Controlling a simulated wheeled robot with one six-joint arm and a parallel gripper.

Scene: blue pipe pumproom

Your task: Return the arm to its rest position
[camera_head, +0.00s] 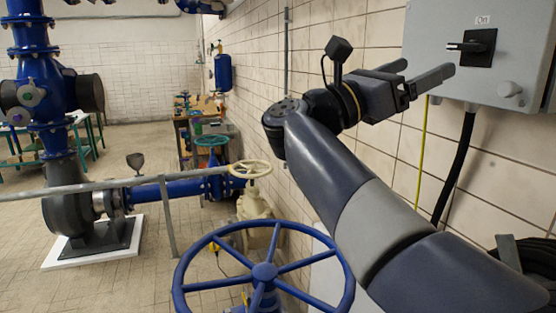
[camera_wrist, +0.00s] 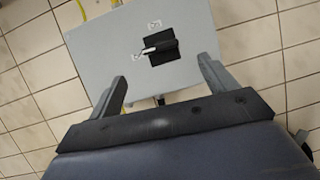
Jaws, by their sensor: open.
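My arm reaches up and across the right side of the head view. My gripper (camera_head: 424,78) is open and empty, with its two fingers apart in front of the grey switch box (camera_head: 438,35) on the tiled wall. The box has a black rotary switch (camera_head: 471,47) with a label reading "On" above it. In the wrist view my gripper (camera_wrist: 164,90) shows its two fingers spread, with the box (camera_wrist: 95,55) beyond them. The switch (camera_wrist: 158,48) lies beyond and between the fingertips. I see no contact between the fingers and the box.
A large blue handwheel (camera_head: 264,271) stands below and left of my arm. A cream handwheel valve (camera_head: 251,169), a grey rail (camera_head: 75,190) and a blue pump and pipe assembly (camera_head: 45,90) are further left. A black cable (camera_head: 455,170) hangs below the box. Open floor shows at left.

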